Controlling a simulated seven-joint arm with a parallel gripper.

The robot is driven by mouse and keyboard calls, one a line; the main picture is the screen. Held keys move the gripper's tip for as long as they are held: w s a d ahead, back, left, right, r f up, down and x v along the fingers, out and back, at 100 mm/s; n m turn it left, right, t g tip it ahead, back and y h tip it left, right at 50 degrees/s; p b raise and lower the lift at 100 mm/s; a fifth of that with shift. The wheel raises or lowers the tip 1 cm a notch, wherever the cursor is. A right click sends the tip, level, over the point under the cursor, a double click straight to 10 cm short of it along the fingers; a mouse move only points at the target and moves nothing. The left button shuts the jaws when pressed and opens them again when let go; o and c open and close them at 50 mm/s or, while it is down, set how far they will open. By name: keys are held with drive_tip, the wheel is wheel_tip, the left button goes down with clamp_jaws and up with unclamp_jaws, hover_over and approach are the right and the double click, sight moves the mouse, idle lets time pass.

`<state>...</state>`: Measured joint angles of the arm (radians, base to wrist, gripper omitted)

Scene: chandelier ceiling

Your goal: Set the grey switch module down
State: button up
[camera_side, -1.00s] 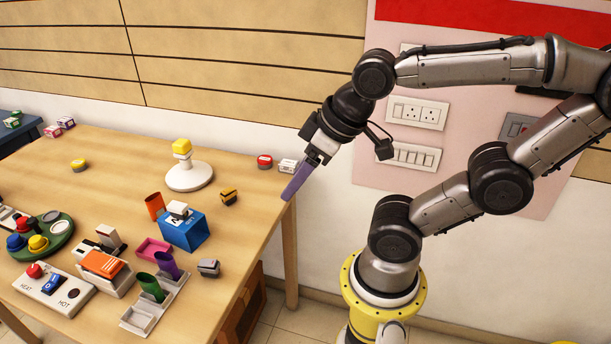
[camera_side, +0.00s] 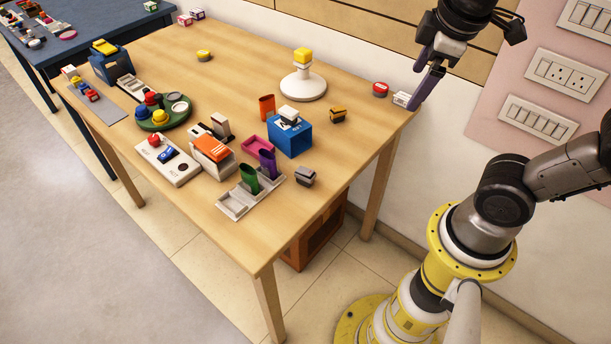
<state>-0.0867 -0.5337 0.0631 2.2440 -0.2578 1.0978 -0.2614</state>
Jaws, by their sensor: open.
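The grey switch module (camera_side: 305,177) is a small grey block with a darker side. It sits on the wooden table near the right edge, just right of the grey tray and in front of the blue box. Nothing is holding it. My gripper (camera_side: 416,86) is open, its two purple fingers apart and nothing between them. It hangs by the table's back right corner, well away from the module, beside a small white block (camera_side: 401,100).
The wooden table (camera_side: 230,82) holds a blue box (camera_side: 291,142), a grey tray (camera_side: 233,205) with green and purple cups, a white panel (camera_side: 180,172), a green round tray (camera_side: 166,122) and a white stand (camera_side: 303,85). The front right tabletop is clear.

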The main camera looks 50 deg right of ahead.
drive_tip(key=w+a+f+n+g+h, duration=0.15)
drive_tip(key=w+n, duration=0.25)
drive_tip(key=w, duration=0.4)
drive_tip(key=n+g+h, duration=0.1)
drive_tip(key=n+h, duration=0.2)
drive_tip(key=n, duration=0.2)
hover_over(303, 173)
drive_tip(key=s+d, duration=0.3)
wheel_tip(303, 173, down, 4)
drive_tip(key=f, duration=0.1)
drive_tip(key=a+f+n+t+h, duration=0.1)
drive_tip(key=a+f+n+h, duration=0.4)
drive_tip(key=a+f, duration=0.85)
drive_tip(key=shift+n+y, duration=0.6)
drive_tip(key=shift+y, duration=0.15)
drive_tip(key=x, duration=0.9)
drive_tip(key=shift+w+a+f, duration=0.1)
drive_tip(key=shift+w+a, duration=0.05)
drive_tip(key=shift+w, duration=0.25)
drive_tip(key=shift+r+x, duration=0.15)
drive_tip(key=shift+x, duration=1.25)
drive_tip(key=shift+r+x, duration=0.15)
drive_tip(key=shift+x, duration=1.2)
drive_tip(key=shift+w, duration=0.15)
clamp_jaws()
drive_tip(key=shift+r, duration=0.1)
